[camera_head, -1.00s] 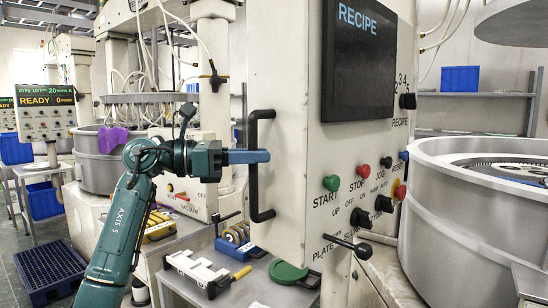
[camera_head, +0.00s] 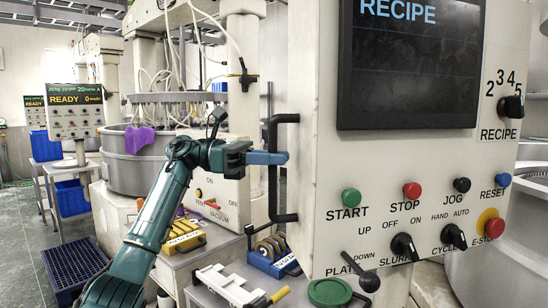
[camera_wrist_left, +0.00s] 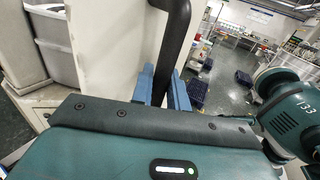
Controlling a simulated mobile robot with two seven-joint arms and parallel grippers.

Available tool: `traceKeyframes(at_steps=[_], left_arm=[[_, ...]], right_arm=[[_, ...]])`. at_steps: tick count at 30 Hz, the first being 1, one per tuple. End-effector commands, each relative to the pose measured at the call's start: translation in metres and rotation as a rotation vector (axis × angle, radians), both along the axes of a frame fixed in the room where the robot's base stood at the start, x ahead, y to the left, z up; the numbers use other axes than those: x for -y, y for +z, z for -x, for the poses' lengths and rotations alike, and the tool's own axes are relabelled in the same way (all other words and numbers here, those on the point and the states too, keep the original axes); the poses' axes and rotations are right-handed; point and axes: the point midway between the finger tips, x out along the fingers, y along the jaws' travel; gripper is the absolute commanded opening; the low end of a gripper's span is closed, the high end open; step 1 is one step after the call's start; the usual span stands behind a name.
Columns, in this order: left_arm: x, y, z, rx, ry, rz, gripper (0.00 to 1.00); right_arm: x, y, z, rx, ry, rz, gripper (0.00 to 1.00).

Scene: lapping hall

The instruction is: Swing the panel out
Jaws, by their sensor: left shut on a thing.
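The panel (camera_head: 330,240) is a cream control box with a dark RECIPE screen (camera_head: 408,70), several buttons and knobs on its front. A black bar handle (camera_head: 273,190) runs upright on its left side. My left gripper (camera_head: 280,158) reaches in from the left with its blue fingers at the handle. In the left wrist view the two blue fingers (camera_wrist_left: 163,88) are on either side of the black handle (camera_wrist_left: 174,45), shut on it. The fingertips' far side is hidden in the head view. My right gripper is not in view.
Below the panel a bench holds a white tool (camera_head: 228,287), a blue rack (camera_head: 272,258) and a green round piece (camera_head: 329,292). A grey drum (camera_head: 128,172) stands at the left and another (camera_head: 510,240) at the right. Floor shows at the far left.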

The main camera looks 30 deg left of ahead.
Motion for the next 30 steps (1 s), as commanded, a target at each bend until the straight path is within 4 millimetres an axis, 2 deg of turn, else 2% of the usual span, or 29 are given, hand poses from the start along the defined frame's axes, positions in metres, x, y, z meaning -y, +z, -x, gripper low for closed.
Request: traceKeyframes(at_steps=[17,18,24,30], left_arm=[[-0.002,0.0015,-0.002,0.002,0.013,0.001,0.0],[-0.002,0.0015,-0.0021,0.002,0.013,0.001,0.17],[-0.0011,0.0006,-0.0017,0.001,0.009,0.0,0.33],[0.0001,-0.0005,-0.0013,-0.001,0.004,-0.002,0.35]], right_arm=[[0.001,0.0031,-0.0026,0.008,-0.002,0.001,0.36],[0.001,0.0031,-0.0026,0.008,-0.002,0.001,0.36],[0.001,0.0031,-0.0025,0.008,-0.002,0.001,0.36],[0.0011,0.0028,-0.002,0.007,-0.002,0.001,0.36]])
